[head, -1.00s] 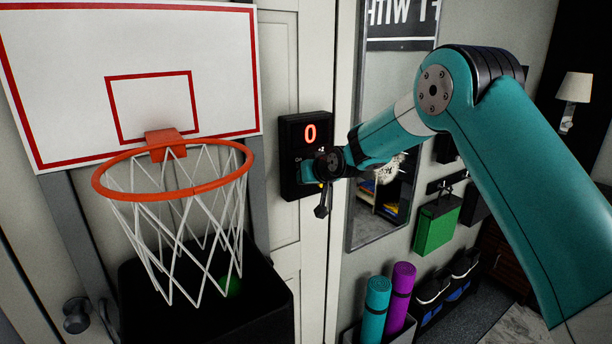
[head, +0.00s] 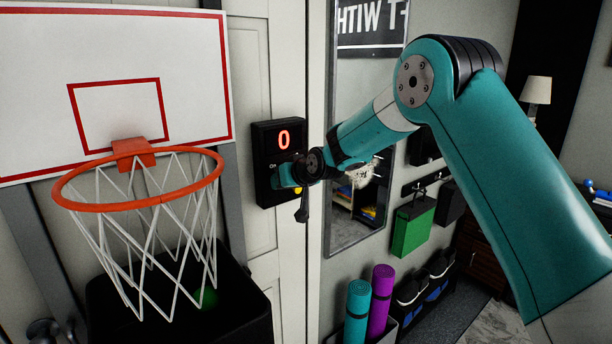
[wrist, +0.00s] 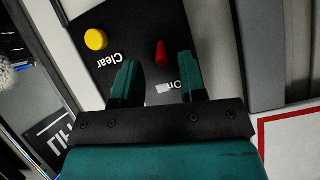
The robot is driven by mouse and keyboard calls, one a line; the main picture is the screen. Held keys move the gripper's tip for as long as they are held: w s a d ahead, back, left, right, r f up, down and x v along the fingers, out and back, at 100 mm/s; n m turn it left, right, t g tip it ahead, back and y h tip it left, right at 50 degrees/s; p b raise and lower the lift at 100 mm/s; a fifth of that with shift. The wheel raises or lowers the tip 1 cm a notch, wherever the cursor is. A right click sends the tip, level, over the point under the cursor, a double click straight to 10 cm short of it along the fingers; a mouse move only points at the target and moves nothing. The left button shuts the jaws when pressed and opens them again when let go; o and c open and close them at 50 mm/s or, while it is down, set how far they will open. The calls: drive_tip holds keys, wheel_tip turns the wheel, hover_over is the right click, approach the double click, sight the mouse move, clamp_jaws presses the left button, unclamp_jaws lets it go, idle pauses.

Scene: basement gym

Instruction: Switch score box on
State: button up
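The score box (head: 268,139) is a black box on the pale door, with a lit red 0 on its front. My gripper (head: 284,178) is at the lower part of its front and hides some of it. In the wrist view the box face (wrist: 135,22) carries a red switch (wrist: 161,53) by the word On and a yellow button (wrist: 95,39) by the word Clear. My gripper (wrist: 158,68) is open, and the red switch shows in the gap between its fingers. I cannot tell whether a finger touches the box.
A basketball hoop (head: 140,192) with a white net hangs left of the box. A mirror (head: 352,215) is close on the right. A green bag (head: 412,227) hangs farther right, and rolled mats (head: 381,300) stand below.

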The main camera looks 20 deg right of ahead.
drive_tip(key=b+v, duration=0.5)
drive_tip(key=v, duration=1)
drive_tip(key=shift+s, duration=0.2)
drive_tip(key=s+a+f+n+g, duration=0.1)
drive_tip(key=s+a+f+g, duration=0.2)
drive_tip(key=s, duration=0.9)
drive_tip(key=s+a+f+n+g, duration=0.2)
drive_tip(key=s+a+g, duration=0.1)
drive_tip(key=s, duration=0.8)
drive_tip(key=s+a+f+n+g, duration=0.2)
drive_tip(key=s+g, duration=0.3)
drive_tip(key=s, duration=0.7)
drive_tip(key=shift+s+a+f, duration=0.35)
drive_tip(key=shift+a+f, duration=0.4)
drive_tip(key=shift+f, duration=0.1)
